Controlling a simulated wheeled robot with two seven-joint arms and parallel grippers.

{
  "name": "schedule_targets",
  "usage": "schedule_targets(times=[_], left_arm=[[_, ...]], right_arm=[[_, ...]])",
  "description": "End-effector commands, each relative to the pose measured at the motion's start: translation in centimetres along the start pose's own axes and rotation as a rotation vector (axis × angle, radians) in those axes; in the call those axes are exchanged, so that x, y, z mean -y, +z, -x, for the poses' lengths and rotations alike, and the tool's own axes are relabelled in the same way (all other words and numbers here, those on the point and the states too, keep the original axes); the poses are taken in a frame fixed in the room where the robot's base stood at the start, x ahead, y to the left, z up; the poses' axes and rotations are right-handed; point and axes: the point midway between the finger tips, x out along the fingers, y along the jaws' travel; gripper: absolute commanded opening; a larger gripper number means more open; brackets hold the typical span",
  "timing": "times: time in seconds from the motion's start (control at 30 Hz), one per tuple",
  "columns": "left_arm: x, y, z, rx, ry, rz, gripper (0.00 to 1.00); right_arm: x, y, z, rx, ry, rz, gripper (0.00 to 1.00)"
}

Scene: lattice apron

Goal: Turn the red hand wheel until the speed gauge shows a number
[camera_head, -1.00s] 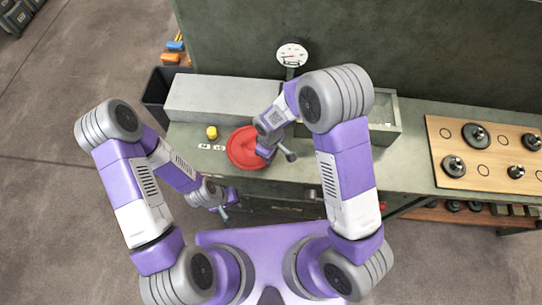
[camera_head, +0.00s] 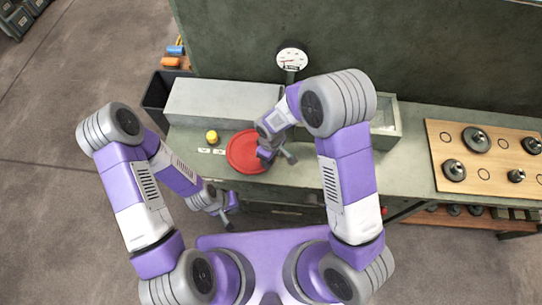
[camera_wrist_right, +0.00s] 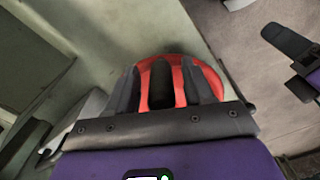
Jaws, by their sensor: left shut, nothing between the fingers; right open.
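The red hand wheel (camera_head: 240,151) lies flat on the bench top in the head view; part of it is hidden by my right arm. The round white speed gauge (camera_head: 292,58) stands on a post behind it; its reading is too small to make out. My right gripper (camera_head: 264,158) is at the wheel's right side. In the right wrist view, its open fingers (camera_wrist_right: 162,88) stand either side of the wheel's black handle (camera_wrist_right: 161,86), with the red wheel (camera_wrist_right: 206,76) behind. My left gripper (camera_head: 230,206) is shut and empty, low in front of the bench.
A wooden board (camera_head: 500,180) with dark weights is at the right. A green panel (camera_head: 430,60) rises behind the bench.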

Motion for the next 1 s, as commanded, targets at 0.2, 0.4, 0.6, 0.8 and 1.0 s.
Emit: schedule_targets(times=[0.2, 0.4, 0.6, 0.8, 1.0], left_arm=[[-0.1, 0.0, 0.2, 0.0, 0.0, 0.0, 0.0], [-0.2, 0.0, 0.5, 0.0, 0.0, 0.0, 0.0], [-0.2, 0.0, 0.6, 0.0, 0.0, 0.0, 0.0], [-0.2, 0.0, 0.6, 0.0, 0.0, 0.0, 0.0], [-0.2, 0.0, 0.6, 0.0, 0.0, 0.0, 0.0]], right_arm=[[0.0, -0.1, 1.8, -0.004, 0.001, 0.0, 0.52], [0.0, -0.1, 5.2, -0.005, 0.002, 0.001, 0.52], [0.0, 0.0, 7.3, -0.001, 0.001, 0.0, 0.52], [0.0, 0.0, 7.6, 0.0, 0.0, 0.0, 0.52], [0.0, 0.0, 7.6, 0.0, 0.0, 0.0, 0.52]])
